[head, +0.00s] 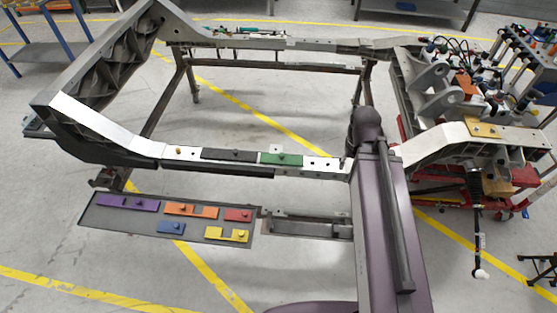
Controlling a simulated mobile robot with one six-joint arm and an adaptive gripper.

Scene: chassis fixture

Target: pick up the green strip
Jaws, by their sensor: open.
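The green strip (296,160) lies flat on the white near rail of the chassis (210,153), a little right of the middle of the view. My gripper is not visible in the head view; only purple parts of my own body show at the right of centre and the bottom.
A grey tray (105,220) below the rail holds purple (115,201), orange (191,210), red (238,215), blue (171,228) and yellow (227,235) pieces. Machinery with cables (465,85) stands at the right. Open floor lies inside the chassis frame.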

